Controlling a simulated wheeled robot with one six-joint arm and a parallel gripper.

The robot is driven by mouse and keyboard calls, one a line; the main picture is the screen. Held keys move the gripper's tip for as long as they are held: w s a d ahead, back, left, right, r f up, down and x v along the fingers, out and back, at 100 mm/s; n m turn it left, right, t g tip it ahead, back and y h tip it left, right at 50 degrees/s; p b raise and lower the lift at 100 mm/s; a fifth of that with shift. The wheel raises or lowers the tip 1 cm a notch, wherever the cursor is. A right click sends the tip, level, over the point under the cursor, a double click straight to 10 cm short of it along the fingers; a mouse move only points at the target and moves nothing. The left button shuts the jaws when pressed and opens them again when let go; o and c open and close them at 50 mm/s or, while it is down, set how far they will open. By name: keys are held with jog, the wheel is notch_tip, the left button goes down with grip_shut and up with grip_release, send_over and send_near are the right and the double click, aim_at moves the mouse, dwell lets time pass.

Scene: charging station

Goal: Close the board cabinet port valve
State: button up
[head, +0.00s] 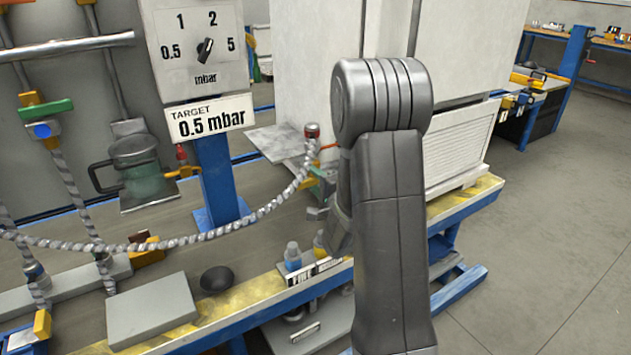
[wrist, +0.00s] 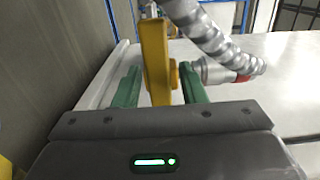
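A yellow valve handle (wrist: 155,55) stands upright in the wrist view. My gripper (wrist: 160,88) has its two green fingers on either side of the handle. It looks open, with narrow gaps beside the handle. A ribbed grey hose (wrist: 205,35) with a metal fitting and red ring is just right of the handle. In the head view, the braided hose (head: 265,208) rises to a red-ringed fitting (head: 312,132) beside the pale cabinet (head: 300,80). My arm hides most of the gripper and handle there.
A dial panel (head: 195,45) and "TARGET 0.5 mbar" sign (head: 210,117) stand left on a blue post. A green-handled valve (head: 45,110), dark green jug (head: 135,165), grey block (head: 152,310) and black bowl (head: 217,279) are on the left. The floor at right is clear.

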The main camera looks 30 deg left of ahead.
jog(key=shift+s+d, duration=0.1)
jog(key=v, duration=1.3)
jog(key=shift+s+d+p, duration=0.2)
jog(key=shift+p, duration=0.25)
jog(key=b+x, duration=0.1)
jog(key=x, duration=1.3)
jog(key=shift+d, duration=0.1)
jog(key=shift+d, duration=0.15)
